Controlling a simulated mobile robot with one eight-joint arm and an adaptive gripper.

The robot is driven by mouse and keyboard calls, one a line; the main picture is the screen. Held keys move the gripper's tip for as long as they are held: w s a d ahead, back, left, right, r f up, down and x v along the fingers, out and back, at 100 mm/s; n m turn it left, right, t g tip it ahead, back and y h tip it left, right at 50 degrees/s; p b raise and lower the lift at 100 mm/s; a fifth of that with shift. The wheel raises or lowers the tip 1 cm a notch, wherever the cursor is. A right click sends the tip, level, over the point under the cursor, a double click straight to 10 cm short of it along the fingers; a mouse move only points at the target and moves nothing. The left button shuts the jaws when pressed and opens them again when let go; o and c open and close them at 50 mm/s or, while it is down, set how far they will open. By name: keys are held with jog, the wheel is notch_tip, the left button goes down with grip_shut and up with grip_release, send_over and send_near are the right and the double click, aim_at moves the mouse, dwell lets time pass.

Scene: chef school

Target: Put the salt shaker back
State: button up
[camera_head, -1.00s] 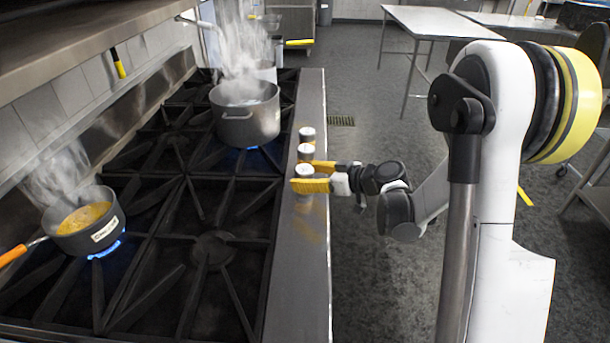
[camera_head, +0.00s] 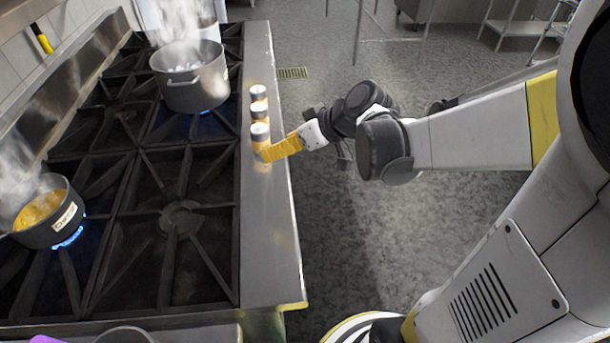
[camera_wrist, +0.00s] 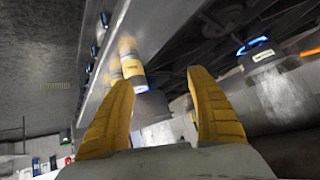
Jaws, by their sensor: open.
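Three small shakers with pale tops stand in a row on the stove's steel front ledge: the far one (camera_head: 258,92), the middle one (camera_head: 259,111) and the near one (camera_head: 260,132). I cannot read which is salt. My gripper (camera_head: 268,152) has yellow fingers and is at the near shaker's right side, close to it. In the wrist view my gripper (camera_wrist: 160,80) is open with nothing held between its fingers. A shaker with a yellow label (camera_wrist: 132,68) shows just beyond the left finger; whether they touch is unclear.
The steel ledge (camera_head: 268,240) is bare nearer me. A steaming pot (camera_head: 190,82) and a pan of orange food (camera_head: 45,215) sit over blue flames on the black burner grates (camera_head: 180,215). Open grey floor (camera_head: 400,230) lies right of the stove.

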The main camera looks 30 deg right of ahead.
jog(key=s+r+m+h, duration=0.3)
jog(key=s+m+h, duration=0.1)
jog(key=s, duration=1.1)
jog(key=shift+a+m+g+h, duration=0.3)
jog(key=shift+a+h, duration=0.1)
jog(key=shift+h, duration=0.4)
